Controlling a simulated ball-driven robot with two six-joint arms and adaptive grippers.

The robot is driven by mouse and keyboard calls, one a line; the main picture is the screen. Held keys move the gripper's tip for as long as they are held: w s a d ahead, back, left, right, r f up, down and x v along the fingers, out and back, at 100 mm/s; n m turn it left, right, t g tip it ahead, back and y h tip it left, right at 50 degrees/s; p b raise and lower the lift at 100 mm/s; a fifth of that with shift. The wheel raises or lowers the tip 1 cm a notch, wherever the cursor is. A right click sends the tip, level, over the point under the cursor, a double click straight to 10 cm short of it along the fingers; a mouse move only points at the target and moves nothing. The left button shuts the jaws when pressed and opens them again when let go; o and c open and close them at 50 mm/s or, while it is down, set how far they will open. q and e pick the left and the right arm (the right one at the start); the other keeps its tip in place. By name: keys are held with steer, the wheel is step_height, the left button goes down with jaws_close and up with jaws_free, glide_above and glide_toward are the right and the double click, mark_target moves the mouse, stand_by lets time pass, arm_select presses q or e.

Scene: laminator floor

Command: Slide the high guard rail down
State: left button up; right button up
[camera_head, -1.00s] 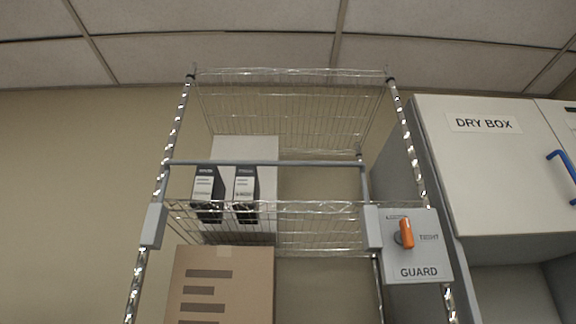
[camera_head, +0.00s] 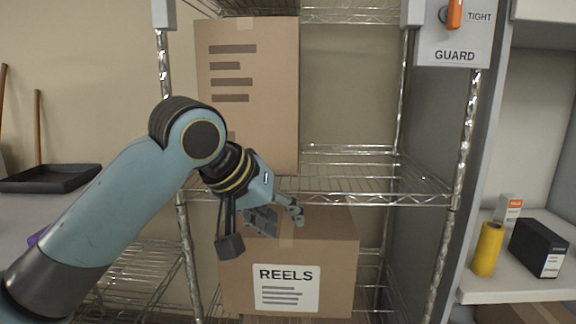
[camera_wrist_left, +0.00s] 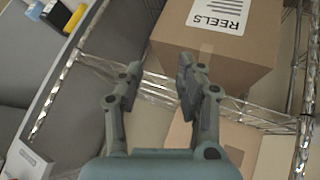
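The high guard rail itself is above the top edge of the head view. Only the lower ends of its grey brackets show, the left one (camera_head: 163,13) and the right one (camera_head: 412,13), on the rack posts. The GUARD plate (camera_head: 455,50) is at the upper right, with an orange knob (camera_head: 455,14) cut by the top edge and the word TIGHT to its right. My left gripper (camera_head: 281,217) is open and empty, well below the brackets, in front of the REELS box (camera_head: 289,287). Its open fingers show in the left wrist view (camera_wrist_left: 160,68). My right gripper is out of view.
A tall carton (camera_head: 255,120) stands on the wire shelf (camera_head: 380,187) above the REELS box. At right, a lower surface (camera_head: 510,285) holds a yellow roll (camera_head: 487,249) and a black box (camera_head: 540,248). A dark tray (camera_head: 50,178) lies at left.

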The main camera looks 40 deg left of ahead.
arm_select(q)
steer(key=w+a+r+n+t, duration=0.2)
steer(key=w+r, duration=0.1)
steer(key=r, duration=0.7)
steer(key=w+a+r+n+t+h, duration=0.1)
steer(key=w+a+r+n, duration=0.15)
steer(key=r, duration=0.85)
steer(key=w+a+r+n+t, duration=0.15)
steer(key=w+r, duration=0.25)
steer(key=r, duration=0.6)
steer(key=s+a+r+n+t+h, duration=0.1)
steer(key=s+a+r+n+t, duration=0.2)
steer(key=r, duration=0.8)
steer(key=s+a+r+n+h, duration=0.1)
steer(key=s+r+n, duration=0.3)
steer(key=r, duration=0.6)
steer(key=shift+m, duration=0.5)
steer(key=p+x, duration=0.5)
steer(key=x, duration=0.5)
steer(key=shift+w+d, duration=0.1)
steer(key=shift+w, duration=0.15)
jaws_close()
